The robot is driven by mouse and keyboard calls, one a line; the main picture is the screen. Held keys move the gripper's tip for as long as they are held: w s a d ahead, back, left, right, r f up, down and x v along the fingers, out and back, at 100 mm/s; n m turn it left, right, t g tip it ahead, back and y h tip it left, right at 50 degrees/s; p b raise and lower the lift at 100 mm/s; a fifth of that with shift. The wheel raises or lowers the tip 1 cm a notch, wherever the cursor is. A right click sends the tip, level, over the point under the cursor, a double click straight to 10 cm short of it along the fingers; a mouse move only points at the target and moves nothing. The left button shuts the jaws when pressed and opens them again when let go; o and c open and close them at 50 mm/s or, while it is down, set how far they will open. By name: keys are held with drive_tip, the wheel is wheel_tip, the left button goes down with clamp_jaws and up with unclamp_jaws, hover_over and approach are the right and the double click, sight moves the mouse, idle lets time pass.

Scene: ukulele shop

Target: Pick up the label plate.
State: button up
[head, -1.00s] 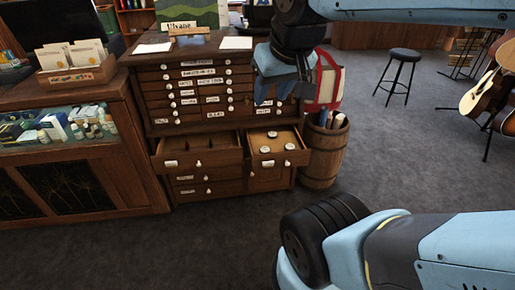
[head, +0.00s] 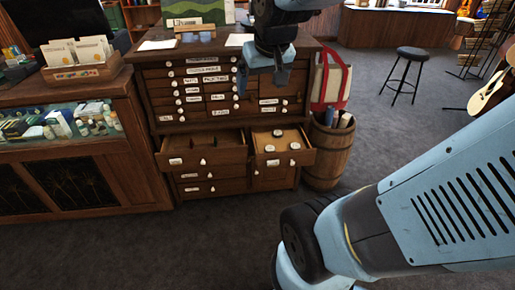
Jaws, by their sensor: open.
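A small pale plate with writing (head: 187,22), which looks like the label plate, stands upright in a wooden holder (head: 193,28) on top of the dark wooden drawer cabinet (head: 160,62). Its writing is too blurred to read now. Many small white labels also sit on the drawer fronts, so I cannot be sure which one is meant. My gripper (head: 261,80) hangs with its fingers pointing down, open and empty. In the picture it overlaps the right part of the cabinet top and upper drawers, to the right of the plate. My wrist hides part of the cabinet top.
Two lower drawers are pulled out; the right one (head: 283,158) holds a few round white-topped items. A barrel (head: 328,160) with a red-trimmed bag stands right of the cabinet. A glass display counter (head: 85,160) is at left. A stool (head: 403,75) stands on open carpet.

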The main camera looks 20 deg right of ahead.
drive_tip(key=w+d+f, duration=0.5)
drive_tip(key=w+f, duration=0.3)
drive_tip(key=w, duration=0.2)
drive_tip(key=m+g, duration=0.1)
drive_tip(key=m, duration=0.2)
hover_over(273, 161)
drive_tip(key=s+a, duration=0.1)
drive_tip(key=s, duration=0.4)
wheel_tip(273, 161, down, 34)
drive_tip(key=shift+h, duration=0.4)
drive_tip(key=shift+x, duration=6.4)
drive_tip(key=shift+a, duration=0.1)
drive_tip(key=shift+c, duration=0.2)
drive_tip(key=c, duration=1.1)
